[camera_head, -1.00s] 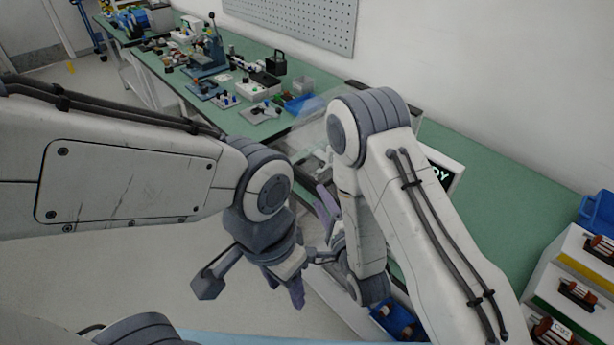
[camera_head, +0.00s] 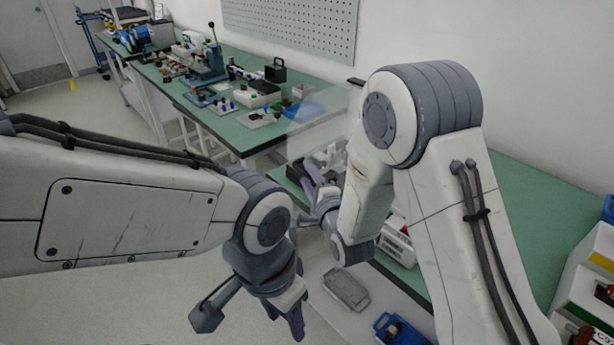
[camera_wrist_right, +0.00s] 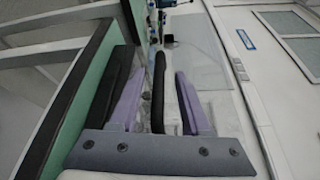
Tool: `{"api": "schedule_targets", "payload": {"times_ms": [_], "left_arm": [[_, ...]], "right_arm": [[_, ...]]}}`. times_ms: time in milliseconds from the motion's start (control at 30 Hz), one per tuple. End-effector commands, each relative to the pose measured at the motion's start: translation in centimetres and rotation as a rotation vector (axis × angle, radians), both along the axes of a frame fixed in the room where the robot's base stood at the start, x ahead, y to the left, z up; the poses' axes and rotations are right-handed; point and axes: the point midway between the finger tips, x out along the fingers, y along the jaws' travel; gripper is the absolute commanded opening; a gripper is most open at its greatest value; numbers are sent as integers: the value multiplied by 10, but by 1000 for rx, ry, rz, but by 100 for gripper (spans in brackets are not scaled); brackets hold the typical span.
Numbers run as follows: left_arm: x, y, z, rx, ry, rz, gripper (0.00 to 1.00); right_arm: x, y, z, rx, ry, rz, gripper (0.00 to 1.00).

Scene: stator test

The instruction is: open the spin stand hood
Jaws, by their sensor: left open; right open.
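The spin stand's clear hood (camera_head: 322,122) shows as a faint transparent panel left of my right arm in the head view. It also shows as a clear sheet in the right wrist view (camera_wrist_right: 203,62). My right gripper (camera_head: 316,182) is open at the stand's front, partly hidden by its own arm. In the right wrist view a dark bar, seemingly the hood's handle (camera_wrist_right: 158,95), stands between the open purple fingers, with visible gaps on both sides. I cannot tell the hood's exact angle. My left gripper (camera_head: 287,318) is open and empty, low over the floor.
The green bench (camera_head: 500,190) runs along the wall. A farther bench holds several tools and a blue press (camera_head: 208,62). A grey tray (camera_head: 346,288) and a blue bin (camera_head: 400,330) lie at the front. Racks (camera_head: 590,265) stand at the right.

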Motion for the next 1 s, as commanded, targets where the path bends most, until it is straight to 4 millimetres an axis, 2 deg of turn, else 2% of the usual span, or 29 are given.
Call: {"api": "schedule_targets", "payload": {"times_ms": [133,433,500,567,1000], "left_arm": [[0,0,2,0,0,0,50],[0,0,2,1,1,0,50],[0,0,2,1,1,0,50],[0,0,2,1,1,0,50],[0,0,2,1,1,0,50]], "right_arm": [[9,4,-1,0,1,0,47],[11,5,-2,0,1,0,47],[11,5,-2,-1,1,-1,20],[11,5,-2,0,1,0,0],[11,5,-2,0,1,0,0]]}}
